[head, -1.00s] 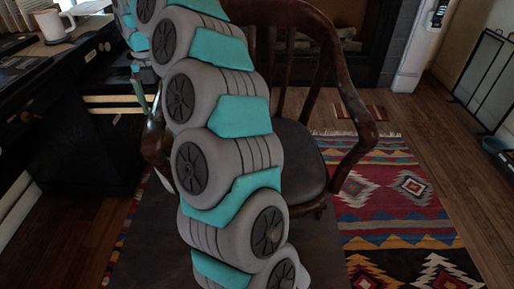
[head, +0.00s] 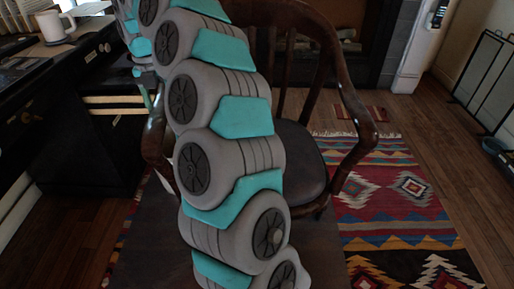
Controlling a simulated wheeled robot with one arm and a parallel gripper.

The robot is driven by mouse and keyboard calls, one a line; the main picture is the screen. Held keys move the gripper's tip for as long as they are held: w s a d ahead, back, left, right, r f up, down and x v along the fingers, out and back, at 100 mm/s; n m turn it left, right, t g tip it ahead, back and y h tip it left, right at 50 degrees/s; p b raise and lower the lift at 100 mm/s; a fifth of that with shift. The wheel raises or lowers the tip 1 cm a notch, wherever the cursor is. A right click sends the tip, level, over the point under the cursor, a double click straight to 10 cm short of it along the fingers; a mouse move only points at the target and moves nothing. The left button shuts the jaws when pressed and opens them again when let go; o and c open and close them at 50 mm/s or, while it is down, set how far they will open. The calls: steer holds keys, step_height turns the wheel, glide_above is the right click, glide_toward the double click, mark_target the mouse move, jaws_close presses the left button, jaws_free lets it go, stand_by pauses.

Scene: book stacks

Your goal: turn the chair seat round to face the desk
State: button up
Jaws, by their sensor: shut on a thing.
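The dark wooden chair (head: 358,108) stands in the middle, partly hidden behind my arm. Its curved back is on the far side and its dark seat (head: 303,160) opens roughly toward me. The desk (head: 65,130) is on the left, beside the chair's left armrest (head: 154,143). My gripper (head: 148,98) is mostly hidden at the end of my arm. A thin teal finger shows at the left armrest, and the gripper is shut on the chair there. The exact contact is hidden.
A white mug (head: 52,27) stands on the desk. A patterned rug (head: 400,200) lies on the wooden floor to the right. A dark-framed screen (head: 485,75) stands at the far right. The floor between the rug and the screen is clear.

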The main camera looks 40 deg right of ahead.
steer(key=c, duration=0.4)
steer(key=shift+o, duration=0.2)
steer(key=shift+s+a+f+m+b, duration=0.1)
steer(key=shift+s+a+m+b, duration=0.1)
steer(key=shift+a+m+b, duration=0.35)
steer(key=shift+o, duration=0.4)
steer(key=shift+s+a+m, duration=0.1)
steer(key=shift+a+m, duration=0.4)
steer(key=shift+m, duration=0.25)
steer(key=o, duration=1.4)
steer(key=shift+c, duration=0.2)
step_height(320, 180, up, 6)
steer(key=p, duration=0.5)
steer(key=shift+d+f, duration=0.1)
steer(key=shift+f, duration=0.1)
steer(key=shift+r+p, duration=0.45)
steer(key=shift+r, duration=1.8)
